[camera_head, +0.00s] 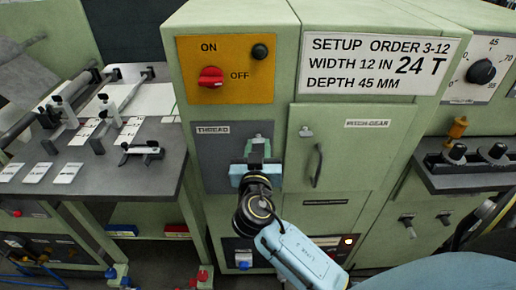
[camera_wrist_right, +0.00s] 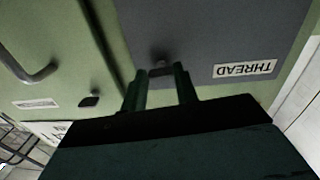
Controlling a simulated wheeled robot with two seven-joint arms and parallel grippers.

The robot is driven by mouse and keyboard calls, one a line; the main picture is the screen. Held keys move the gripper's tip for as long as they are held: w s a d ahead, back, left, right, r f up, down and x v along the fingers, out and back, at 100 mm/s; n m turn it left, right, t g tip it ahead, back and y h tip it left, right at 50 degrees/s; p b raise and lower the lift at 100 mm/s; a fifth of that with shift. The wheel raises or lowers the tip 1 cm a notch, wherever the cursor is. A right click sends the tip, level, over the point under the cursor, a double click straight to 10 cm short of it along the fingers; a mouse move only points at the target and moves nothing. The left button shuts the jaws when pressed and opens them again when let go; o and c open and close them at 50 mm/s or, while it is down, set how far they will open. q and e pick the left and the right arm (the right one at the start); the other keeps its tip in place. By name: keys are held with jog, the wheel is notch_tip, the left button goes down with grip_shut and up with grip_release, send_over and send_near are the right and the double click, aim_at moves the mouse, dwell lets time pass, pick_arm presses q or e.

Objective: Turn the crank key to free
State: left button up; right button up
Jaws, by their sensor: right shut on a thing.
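My right gripper (camera_head: 257,152) is at the grey THREAD panel (camera_head: 213,157) on the green machine front. In the right wrist view its two dark green fingers (camera_wrist_right: 161,82) point at the same panel (camera_wrist_right: 215,35). They are shut on a small grey piece (camera_wrist_right: 160,70) at the panel face, which looks like the crank key. Most of this piece is hidden by the fingers, so its turned angle cannot be told. No "free" mark is readable. My left gripper is not in view.
Right of the THREAD panel is the PITCH GEAR door with a curved handle (camera_head: 318,165). Above are a red ON/OFF switch (camera_head: 210,77) on a yellow plate (camera_head: 225,95) and a setup order sign (camera_head: 380,63). A bench (camera_head: 110,170) with clamps stands at left.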

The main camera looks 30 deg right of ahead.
jog(key=n, duration=0.4)
jog(key=shift+s+d+n+t+y+p, duration=0.2)
jog(key=shift+n+p, duration=0.25)
jog(key=shift+n, duration=1.9)
jog(key=shift+w+a+n+t+y+p, duration=0.2)
jog(key=shift+n+p, duration=0.3)
jog(key=shift+n, duration=1.8)
jog(key=shift+s+d+n+t+p, duration=0.15)
jog(key=shift+n+t+p, duration=0.25)
jog(key=shift+n, duration=1.95)
jog(key=o, duration=1)
jog(key=shift+c, duration=0.2)
jog(key=r+b+v, duration=0.1)
jog(key=b+v, duration=0.1)
jog(key=v, duration=1.1)
jog(key=shift+a+f, duration=0.25)
jog(key=shift+f, duration=0.15)
